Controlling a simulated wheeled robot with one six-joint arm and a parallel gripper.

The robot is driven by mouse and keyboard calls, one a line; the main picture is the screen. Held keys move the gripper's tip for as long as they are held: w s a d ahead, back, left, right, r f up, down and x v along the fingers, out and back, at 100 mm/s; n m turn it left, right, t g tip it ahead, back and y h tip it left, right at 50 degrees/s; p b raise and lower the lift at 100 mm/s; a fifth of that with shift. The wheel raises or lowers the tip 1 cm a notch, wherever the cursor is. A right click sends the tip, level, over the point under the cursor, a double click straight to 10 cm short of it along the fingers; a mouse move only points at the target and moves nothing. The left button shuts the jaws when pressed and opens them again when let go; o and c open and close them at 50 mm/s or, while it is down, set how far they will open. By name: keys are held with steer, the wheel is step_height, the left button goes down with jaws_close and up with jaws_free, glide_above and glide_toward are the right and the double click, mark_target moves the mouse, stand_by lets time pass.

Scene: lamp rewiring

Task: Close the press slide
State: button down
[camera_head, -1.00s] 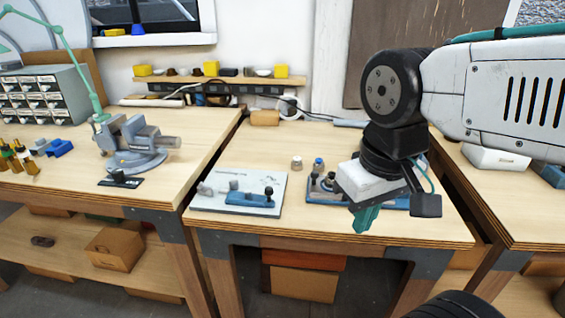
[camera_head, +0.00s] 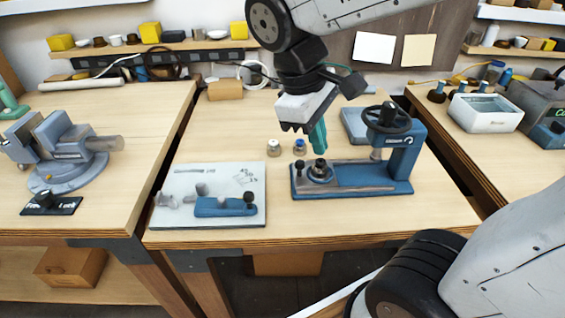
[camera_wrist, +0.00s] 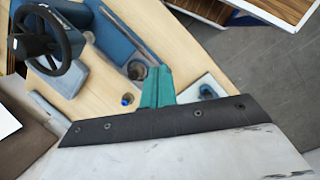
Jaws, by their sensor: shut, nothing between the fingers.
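The blue press (camera_head: 400,160) stands on the middle bench, with a black handwheel (camera_head: 387,118) on its upright at the right. Its slide, carrying a round metal holder (camera_head: 320,174) and a small black knob (camera_head: 300,167), is at the left end of the base, out from under the wheel. My gripper (camera_head: 319,140), with teal fingers, is shut and empty just above the holder; contact cannot be told. In the wrist view the shut fingers (camera_wrist: 157,88) point at the press, beside the holder (camera_wrist: 138,70). The handwheel (camera_wrist: 45,40) shows at the upper left.
A pale board with a blue fixture (camera_head: 225,206) lies left of the press. Two small capped jars (camera_head: 274,147) stand behind the slide. A vise (camera_head: 55,150) is on the left bench; a white bin (camera_head: 485,112) is on the right bench. The bench front is clear.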

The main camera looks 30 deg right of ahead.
steer(key=w+a+f+n+h, duration=0.65)
steer(key=w+a+n, duration=0.35)
steer(key=w+a, duration=0.2)
glide_toward(297, 172)
steer(key=shift+s+a+f+y, duration=0.1)
steer(key=shift+a+f+y, duration=0.1)
steer(key=shift+f, duration=0.4)
steer(key=shift+s+a+f+y, duration=0.1)
steer(key=shift+a+f, duration=0.05)
steer(key=shift+f, duration=0.45)
steer(key=d, duration=0.3)
steer(key=shift+s+d+f, duration=0.15)
steer(key=shift+d+f, duration=0.05)
steer(key=shift+f, duration=0.05)
steer(key=shift+d, duration=0.55)
